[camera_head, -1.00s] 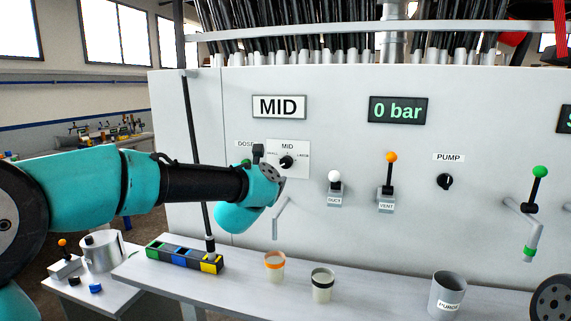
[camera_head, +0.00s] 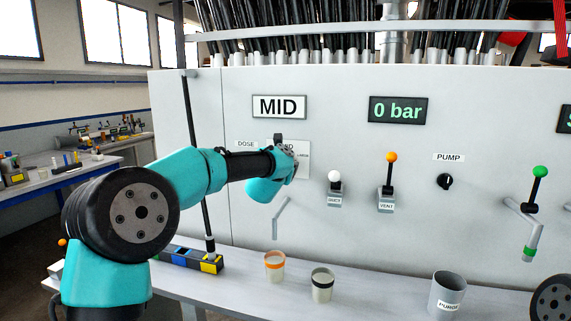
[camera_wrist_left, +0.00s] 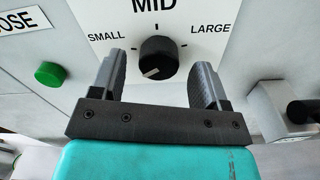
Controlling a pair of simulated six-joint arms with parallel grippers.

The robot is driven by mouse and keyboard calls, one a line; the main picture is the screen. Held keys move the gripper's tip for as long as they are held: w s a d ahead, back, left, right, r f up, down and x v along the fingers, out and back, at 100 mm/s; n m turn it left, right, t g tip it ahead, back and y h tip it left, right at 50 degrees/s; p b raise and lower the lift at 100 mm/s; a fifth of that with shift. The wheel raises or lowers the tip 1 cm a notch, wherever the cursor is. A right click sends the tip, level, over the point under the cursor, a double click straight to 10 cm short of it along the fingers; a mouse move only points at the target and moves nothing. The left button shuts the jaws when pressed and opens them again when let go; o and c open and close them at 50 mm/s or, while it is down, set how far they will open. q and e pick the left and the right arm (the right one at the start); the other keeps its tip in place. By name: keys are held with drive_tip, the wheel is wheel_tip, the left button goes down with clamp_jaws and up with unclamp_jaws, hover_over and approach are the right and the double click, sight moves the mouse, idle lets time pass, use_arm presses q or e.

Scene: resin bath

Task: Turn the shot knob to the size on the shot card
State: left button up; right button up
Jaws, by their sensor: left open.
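The shot card (camera_head: 278,106) on the panel's upper left reads MID. The black shot knob (camera_wrist_left: 157,58) sits on a white dial plate (camera_wrist_left: 195,45) marked SMALL, MID and LARGE. Its white mark shows at the lower left of its face, on the side away from MID. My left gripper (camera_wrist_left: 158,63) is open, one finger on each side of the knob, with gaps visible beside it. Whether its tips reach the knob's depth I cannot tell. In the head view my left gripper (camera_head: 292,156) hides the knob. My right gripper is not in view.
A green button (camera_wrist_left: 50,74) under a DOSE label is left of the dial. Two cups, one orange-banded (camera_head: 274,266) and one black-banded (camera_head: 322,285), stand on the shelf below.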

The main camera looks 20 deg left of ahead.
use_arm(q)
drive_tip(key=shift+w, duration=1)
drive_tip(key=shift+c, duration=0.2)
drive_tip(key=c, duration=0.9)
